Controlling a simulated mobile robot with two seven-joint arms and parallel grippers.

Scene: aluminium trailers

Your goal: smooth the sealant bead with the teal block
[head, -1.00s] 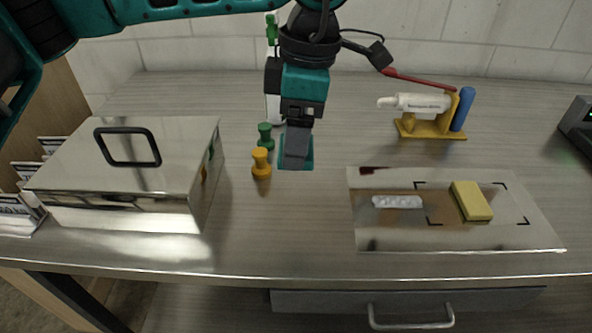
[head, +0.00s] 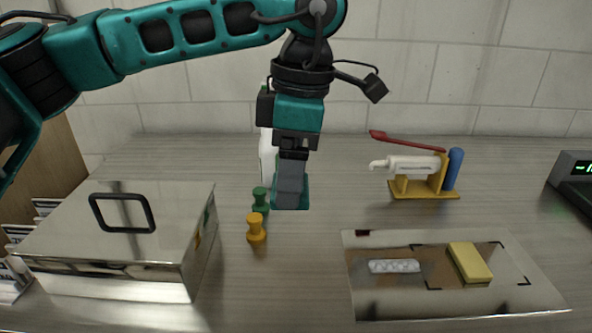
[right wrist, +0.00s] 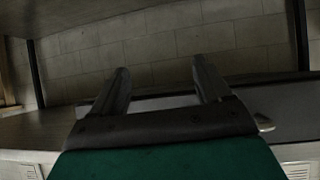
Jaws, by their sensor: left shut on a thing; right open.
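My left gripper (head: 290,192) hangs upright near the middle of the head view, shut on the teal block (head: 305,192). The fingers cover most of the block; teal edges show around them. A short white sealant bead (head: 394,266) with a lumpy surface lies on the left part of a shiny metal plate (head: 440,305), right of and nearer than the gripper. The block is clear of the bead. In the right wrist view my right gripper (right wrist: 160,80) is open and empty, facing a dim block wall.
An orange peg (head: 256,228) and a green peg (head: 261,200) stand just left of the gripper. A handled metal box (head: 110,235) is at left. A white tube on a yellow stand (head: 425,190) is behind the plate.

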